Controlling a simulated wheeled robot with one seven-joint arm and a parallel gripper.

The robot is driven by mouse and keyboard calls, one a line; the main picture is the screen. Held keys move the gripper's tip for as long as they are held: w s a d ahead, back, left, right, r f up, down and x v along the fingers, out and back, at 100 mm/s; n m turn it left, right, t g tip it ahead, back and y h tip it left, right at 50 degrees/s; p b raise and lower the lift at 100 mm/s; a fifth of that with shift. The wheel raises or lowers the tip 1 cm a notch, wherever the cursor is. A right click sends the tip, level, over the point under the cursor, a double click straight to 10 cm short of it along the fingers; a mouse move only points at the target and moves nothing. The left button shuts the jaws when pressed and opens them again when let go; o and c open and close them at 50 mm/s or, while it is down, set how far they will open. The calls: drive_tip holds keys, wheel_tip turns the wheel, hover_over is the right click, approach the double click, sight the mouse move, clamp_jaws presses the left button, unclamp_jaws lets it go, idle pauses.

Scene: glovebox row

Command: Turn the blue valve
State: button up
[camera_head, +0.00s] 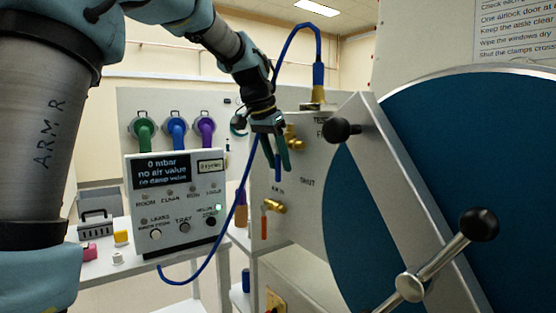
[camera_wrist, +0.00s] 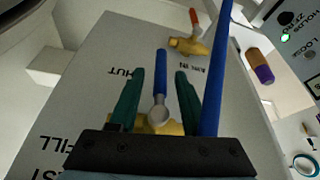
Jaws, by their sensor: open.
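The blue valve has a blue lever handle (camera_wrist: 161,75) on a brass body, mounted on a grey panel. In the wrist view the lever points up the picture and lies between the two green fingers of my gripper (camera_wrist: 156,90), with a gap on both sides. In the head view my gripper (camera_head: 276,158) is at the panel, pointing down, and the blue lever (camera_head: 278,171) shows just below and between its fingertips. The gripper is open. The brass body (camera_head: 292,138) is partly hidden behind the gripper.
An orange-handled brass valve (camera_head: 264,226) sits lower on the same panel; it also shows in the wrist view (camera_wrist: 194,20). A blue hose (camera_wrist: 217,75) runs close beside the right finger. A control box (camera_head: 178,200) stands left, and a large round blue door (camera_head: 470,150) right.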

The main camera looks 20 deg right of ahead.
drive_tip(key=shift+c, duration=0.2)
clamp_jaws()
idle(1.1)
